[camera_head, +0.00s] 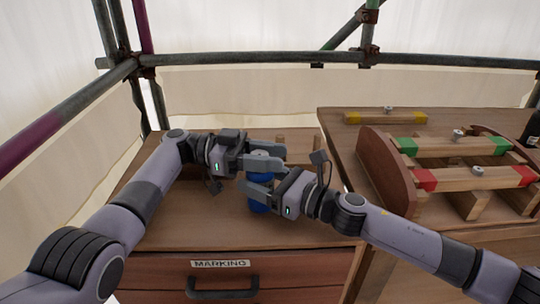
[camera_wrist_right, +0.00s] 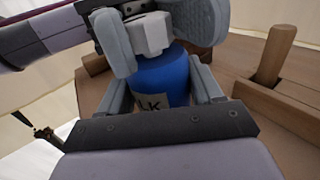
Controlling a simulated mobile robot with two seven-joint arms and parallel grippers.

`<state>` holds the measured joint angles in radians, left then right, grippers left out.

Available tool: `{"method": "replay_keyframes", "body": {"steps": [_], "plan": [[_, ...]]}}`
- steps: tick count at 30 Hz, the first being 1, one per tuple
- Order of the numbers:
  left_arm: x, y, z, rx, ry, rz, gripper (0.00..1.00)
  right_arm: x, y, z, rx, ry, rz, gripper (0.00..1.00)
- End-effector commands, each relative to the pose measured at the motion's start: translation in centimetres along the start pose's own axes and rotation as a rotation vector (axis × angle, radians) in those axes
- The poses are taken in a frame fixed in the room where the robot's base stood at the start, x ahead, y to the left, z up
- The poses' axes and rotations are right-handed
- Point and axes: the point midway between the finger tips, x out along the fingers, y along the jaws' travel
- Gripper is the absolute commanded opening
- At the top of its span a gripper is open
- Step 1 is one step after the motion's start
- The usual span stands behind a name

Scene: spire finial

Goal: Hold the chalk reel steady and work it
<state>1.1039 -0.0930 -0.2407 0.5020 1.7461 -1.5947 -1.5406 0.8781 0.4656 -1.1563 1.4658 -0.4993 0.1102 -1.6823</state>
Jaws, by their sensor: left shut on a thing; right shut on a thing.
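The chalk reel is a blue body (camera_head: 258,207) with a pale grey top piece (camera_wrist_right: 151,33), upright on the wooden worktop. In the right wrist view its blue side (camera_wrist_right: 165,78) carries a pale label with the letters "LK" showing. My right gripper (camera_head: 257,188), coming from the right, is shut on the blue body, one finger on each side. My left gripper (camera_head: 266,160) comes from the left, above the right one, and is shut on the grey top piece. The fingers hide much of the reel in the head view.
Below is a drawer labelled MARKING (camera_head: 220,264) with a dark handle (camera_head: 222,292). A wooden post (camera_wrist_right: 275,56) stands behind the reel. At right, a wooden rack (camera_head: 386,172) holds green-ended and red-ended bars, with a yellow-ended bar (camera_head: 385,118) behind. Scaffold tubes (camera_head: 250,58) run behind.

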Motion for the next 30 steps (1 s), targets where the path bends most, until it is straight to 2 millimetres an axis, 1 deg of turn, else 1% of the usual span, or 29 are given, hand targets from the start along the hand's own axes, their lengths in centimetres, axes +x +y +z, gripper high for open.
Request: {"method": "replay_keyframes", "body": {"steps": [2, 3, 4, 5, 13, 16, 20, 24, 30], "plan": [[-0.2, -0.1, 0.2, -0.003, -0.003, -0.007, 0.10, 0.0, 0.3, 0.0, 0.001, -0.001, 0.007, 0.30], [-0.2, -0.1, 0.2, -0.003, -0.003, -0.007, 0.50, 0.0, 0.3, 0.0, 0.001, -0.001, 0.007, 0.30], [-0.2, -0.1, 0.2, -0.003, -0.003, -0.007, 0.60, 0.0, 0.2, 0.0, 0.001, -0.001, 0.007, 0.30], [-0.2, -0.1, 0.2, -0.003, -0.002, -0.006, 0.63, 0.0, 0.2, 0.0, 0.001, -0.001, 0.006, 0.30], [-0.1, 0.0, 0.1, -0.001, -0.001, -0.002, 0.63, 0.0, 0.1, 0.0, 0.001, 0.000, 0.002, 0.30], [-0.7, 0.0, 0.1, -0.001, -0.001, -0.003, 0.63, 0.0, 0.0, 0.0, 0.001, 0.000, 0.001, 0.30], [-2.6, -0.1, 0.1, -0.003, -0.002, -0.005, 0.63, 0.0, 0.0, 0.0, 0.001, 0.000, 0.000, 0.30], [-5.4, -0.1, 0.0, -0.004, -0.001, -0.007, 0.63, 0.0, 0.0, 0.0, 0.001, 0.000, -0.001, 0.30], [-6.8, -0.1, 0.1, -0.003, -0.002, -0.005, 0.63, 0.0, -0.1, 0.0, 0.000, 0.001, -0.001, 0.30]]}}
